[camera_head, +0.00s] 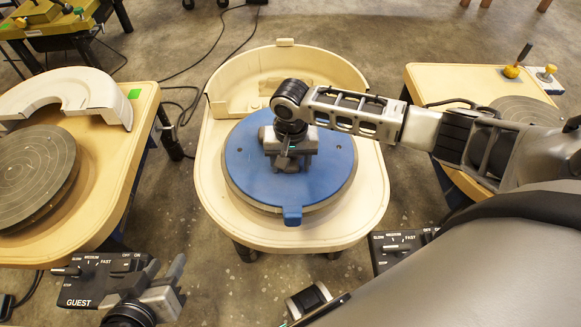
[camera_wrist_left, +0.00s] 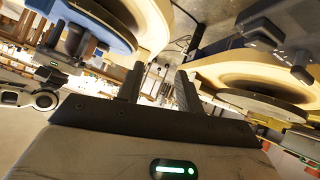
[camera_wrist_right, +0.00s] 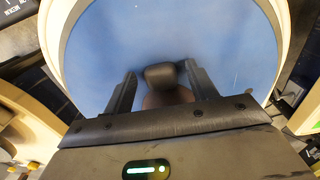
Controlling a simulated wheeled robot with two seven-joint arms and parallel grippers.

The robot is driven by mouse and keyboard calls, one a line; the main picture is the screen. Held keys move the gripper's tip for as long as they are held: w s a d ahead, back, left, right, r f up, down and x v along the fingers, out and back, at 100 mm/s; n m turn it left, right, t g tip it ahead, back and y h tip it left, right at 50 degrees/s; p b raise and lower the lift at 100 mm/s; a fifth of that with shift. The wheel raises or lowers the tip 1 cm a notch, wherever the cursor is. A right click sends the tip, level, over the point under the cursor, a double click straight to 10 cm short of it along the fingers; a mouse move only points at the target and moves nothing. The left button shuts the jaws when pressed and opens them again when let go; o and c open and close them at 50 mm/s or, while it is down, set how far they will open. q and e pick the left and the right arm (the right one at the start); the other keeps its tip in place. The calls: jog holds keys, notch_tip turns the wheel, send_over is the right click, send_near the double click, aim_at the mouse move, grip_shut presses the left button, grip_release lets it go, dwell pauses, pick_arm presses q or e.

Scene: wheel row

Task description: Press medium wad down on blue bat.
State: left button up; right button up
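The blue bat (camera_head: 241,165) lies on the wheel in the middle of the head view and fills much of the right wrist view (camera_wrist_right: 215,45). My right gripper (camera_head: 291,163) points down over the bat's middle. In the right wrist view its fingers (camera_wrist_right: 160,85) stand apart, with a dark grey and brown lump (camera_wrist_right: 165,98), seemingly a wad, between them. A narrow blue gap shows beside the left finger; contact on the other side is unclear. The gripper hides the lump in the head view. My left gripper (camera_head: 166,277) is open and empty at lower left.
A cream splash pan (camera_head: 222,90) surrounds the back of the middle wheel. Other wheel tables stand left (camera_head: 120,170) and right (camera_head: 425,80). A GUEST control box (camera_head: 85,285) is near my left gripper; another box (camera_head: 392,245) stands at right.

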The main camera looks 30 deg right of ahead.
jog(key=shift+r, duration=0.2)
pick_arm(q)
jog(key=s+a+r+t+y+p, duration=0.1)
jog(key=a+r+t+p, duration=0.1)
jog(key=r+p, duration=0.3)
jog(key=shift+a+r+n, duration=0.3)
jog(key=shift+a+r, duration=0.2)
jog(key=shift+r, duration=1.45)
pick_arm(e)
notch_tip(320, 180, up, 16)
jog(key=shift+f, duration=0.2)
